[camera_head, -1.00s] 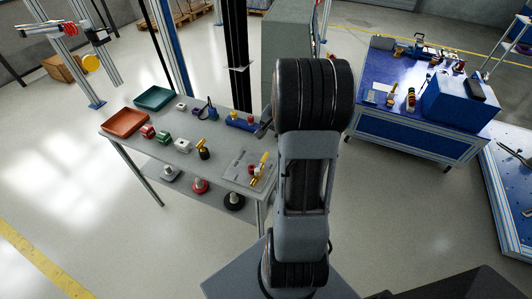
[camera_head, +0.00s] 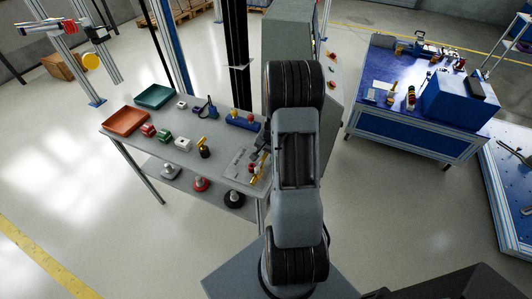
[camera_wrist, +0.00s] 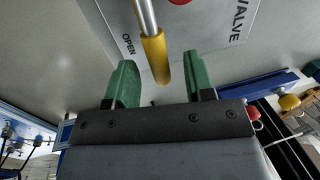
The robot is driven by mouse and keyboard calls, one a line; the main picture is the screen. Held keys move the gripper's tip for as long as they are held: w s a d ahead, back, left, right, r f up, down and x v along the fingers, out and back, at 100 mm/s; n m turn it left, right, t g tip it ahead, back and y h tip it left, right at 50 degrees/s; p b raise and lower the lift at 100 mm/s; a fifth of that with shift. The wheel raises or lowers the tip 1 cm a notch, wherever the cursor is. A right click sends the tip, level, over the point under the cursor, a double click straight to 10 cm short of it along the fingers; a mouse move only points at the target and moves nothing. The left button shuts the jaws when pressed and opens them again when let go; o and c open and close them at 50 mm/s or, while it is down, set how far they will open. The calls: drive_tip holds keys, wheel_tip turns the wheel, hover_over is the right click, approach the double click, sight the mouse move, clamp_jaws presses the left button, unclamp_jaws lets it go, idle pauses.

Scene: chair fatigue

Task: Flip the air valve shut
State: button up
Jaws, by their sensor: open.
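The air valve's lever, a metal rod with a yellow grip sleeve (camera_wrist: 155,60), shows at the top middle of the wrist view. Its grey plate (camera_wrist: 205,30) carries the words "OPEN" and "VALVE". My gripper (camera_wrist: 160,63) is open, with one green finger on each side of the yellow sleeve and a visible gap on both sides. In the head view the valve plate (camera_head: 240,163) lies at the right end of the grey bench; my arm partly covers the lever and hides the fingers.
The grey bench (camera_head: 165,118) also holds a red tray (camera_head: 126,121), a green tray (camera_head: 155,97), a black-and-yellow device (camera_head: 203,149) and a blue block with knobs (camera_head: 243,122). A grey cabinet (camera_head: 288,35) stands behind my arm. A blue table (camera_head: 385,65) is at right.

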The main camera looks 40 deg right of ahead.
clamp_jaws()
idle(0.4)
